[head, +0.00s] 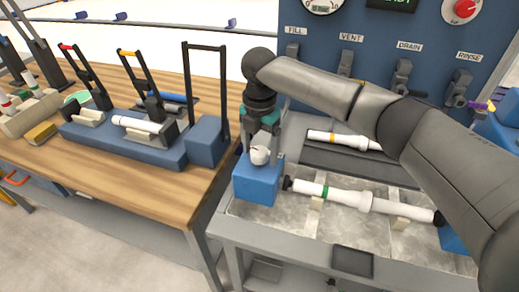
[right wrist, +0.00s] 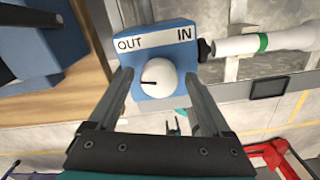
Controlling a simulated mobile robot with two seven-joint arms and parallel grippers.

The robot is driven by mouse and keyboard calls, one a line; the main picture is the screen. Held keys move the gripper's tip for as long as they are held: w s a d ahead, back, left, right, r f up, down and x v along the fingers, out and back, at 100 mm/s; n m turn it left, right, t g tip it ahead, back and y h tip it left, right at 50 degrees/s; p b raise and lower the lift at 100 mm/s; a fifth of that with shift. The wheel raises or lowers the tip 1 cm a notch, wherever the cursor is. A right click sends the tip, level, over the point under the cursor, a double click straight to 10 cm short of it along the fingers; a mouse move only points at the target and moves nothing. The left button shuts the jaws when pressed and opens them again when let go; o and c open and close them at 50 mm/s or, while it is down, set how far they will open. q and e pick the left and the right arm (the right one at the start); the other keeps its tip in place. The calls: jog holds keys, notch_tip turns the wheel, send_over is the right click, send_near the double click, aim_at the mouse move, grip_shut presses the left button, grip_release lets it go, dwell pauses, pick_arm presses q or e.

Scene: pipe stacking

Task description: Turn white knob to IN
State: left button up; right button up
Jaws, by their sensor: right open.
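The white knob (right wrist: 156,80) sits on the face of a blue box (right wrist: 178,101) labelled OUT on the left and IN on the right in the right wrist view. Its dark pointer line points left, toward the OUT side. In the head view the knob (head: 260,156) shows on top of the blue box (head: 257,186). My right gripper (right wrist: 157,88) is open, with one finger on each side of the knob and visible gaps to it. In the head view the right gripper (head: 261,131) is just above the knob.
A white pipe with a green band (head: 335,194) lies right of the box, its dark end fitting at the box. Another pipe (head: 343,139) lies behind it. A blue panel (head: 395,42) with valve levers stands at the back. A wooden table (head: 178,180) with clamps is left.

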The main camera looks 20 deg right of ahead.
grip_shut()
dwell(0.7)
